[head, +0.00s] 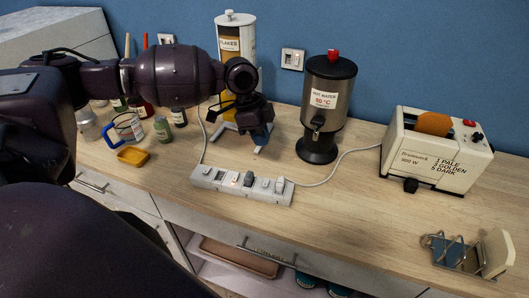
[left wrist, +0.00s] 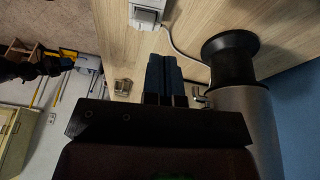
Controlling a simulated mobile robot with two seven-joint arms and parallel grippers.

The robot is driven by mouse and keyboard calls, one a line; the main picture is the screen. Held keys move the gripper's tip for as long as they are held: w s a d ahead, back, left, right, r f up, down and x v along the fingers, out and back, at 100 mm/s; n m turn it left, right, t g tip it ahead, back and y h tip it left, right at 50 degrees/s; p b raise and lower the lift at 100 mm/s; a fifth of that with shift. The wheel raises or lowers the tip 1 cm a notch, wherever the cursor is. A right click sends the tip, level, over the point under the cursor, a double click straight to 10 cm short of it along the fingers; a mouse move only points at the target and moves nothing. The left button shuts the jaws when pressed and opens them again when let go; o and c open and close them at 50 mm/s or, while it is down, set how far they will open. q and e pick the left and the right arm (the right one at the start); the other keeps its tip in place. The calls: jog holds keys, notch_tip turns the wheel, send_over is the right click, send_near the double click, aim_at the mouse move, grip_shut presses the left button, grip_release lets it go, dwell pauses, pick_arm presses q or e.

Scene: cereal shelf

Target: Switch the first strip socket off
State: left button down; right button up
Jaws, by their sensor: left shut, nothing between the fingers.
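The white strip socket (head: 212,181) lies on the wooden counter near its front edge, with several outlets and small switches in a row; a white plug sits toward its right end. Which switches are on or off is too small to tell. One end of the strip shows at the top of the left wrist view (left wrist: 148,14), with a cord leaving it. My left gripper (head: 259,146) is above the counter, behind the strip and apart from it. Its blue fingers (left wrist: 162,72) are together, with nothing between them. My right gripper is not in view.
A hot water dispenser (head: 331,85) stands right of my left gripper, a flakes dispenser (head: 231,45) behind it. A toaster (head: 437,150) and a toast rack (head: 465,252) are at the right. A blue-handled glass mug (head: 125,128), jars and a yellow dish (head: 133,156) stand left.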

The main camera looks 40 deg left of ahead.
pick_arm(q)
jog(key=shift+w+v, duration=0.25)
jog(key=shift+v, duration=0.9)
jog(key=shift+a, duration=0.1)
jog(key=s+d+f+n+t+h, duration=0.1)
jog(key=s+d+f+n+t, duration=0.1)
jog(key=s+d+f, duration=1.15)
jog(key=s+a+f+n+y, duration=0.2)
jog(key=s+a+n+y, duration=0.4)
jog(key=s+n, duration=0.7)
jog(key=w+a+f+m+t+h, duration=0.1)
jog(key=w+f+m+t, duration=0.1)
jog(key=w+f+t, duration=0.4)
notch_tip(320, 180, down, 5)
jog(key=t, duration=0.2)
jog(key=shift+w+t+h, duration=0.3)
jog(key=shift+w+t, duration=0.05)
jog(key=shift+t, duration=0.05)
